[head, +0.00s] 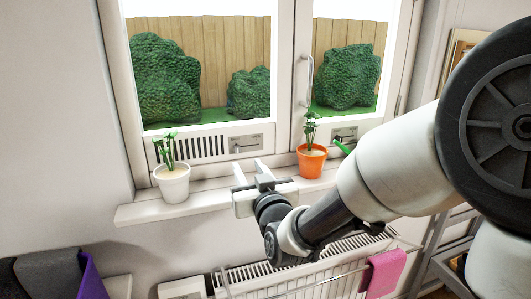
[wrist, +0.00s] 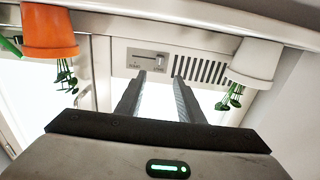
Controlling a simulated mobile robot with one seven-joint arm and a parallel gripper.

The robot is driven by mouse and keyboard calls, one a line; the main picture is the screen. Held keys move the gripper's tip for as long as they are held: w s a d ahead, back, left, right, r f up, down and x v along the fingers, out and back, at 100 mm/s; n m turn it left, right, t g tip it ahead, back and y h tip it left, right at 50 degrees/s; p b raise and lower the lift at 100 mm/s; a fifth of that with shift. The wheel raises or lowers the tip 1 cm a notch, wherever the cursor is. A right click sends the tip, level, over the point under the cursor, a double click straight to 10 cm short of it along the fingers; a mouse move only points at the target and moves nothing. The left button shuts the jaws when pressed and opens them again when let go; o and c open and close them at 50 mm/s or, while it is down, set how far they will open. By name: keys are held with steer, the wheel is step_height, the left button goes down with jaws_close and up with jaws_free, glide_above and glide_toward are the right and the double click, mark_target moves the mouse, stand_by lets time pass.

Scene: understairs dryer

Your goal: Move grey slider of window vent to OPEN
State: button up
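The window vent is set in the lower frame of the left window pane, with a slotted grille (head: 200,148) and a pale plate (head: 246,143) to its right. A small grey slider (head: 238,148) seems to sit near the left end of the plate's slot; the labels are too small to read. The wrist view is upside down and shows the plate (wrist: 148,59) and grille (wrist: 206,69) beyond my fingers. My gripper (head: 250,168) is open and empty, in front of and a little below the plate. Its two fingers (wrist: 159,78) are apart and do not appear to touch the slider.
A white pot (head: 172,184) with a plant stands on the sill left of my gripper. An orange pot (head: 311,162) stands close on the right, with a green object (head: 341,146) beside it. A radiator (head: 300,265) with a pink cloth (head: 383,270) is below.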

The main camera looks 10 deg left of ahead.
mark_target(238, 149)
steer(key=x, duration=1)
steer(key=shift+w, duration=0.25)
jaws_close()
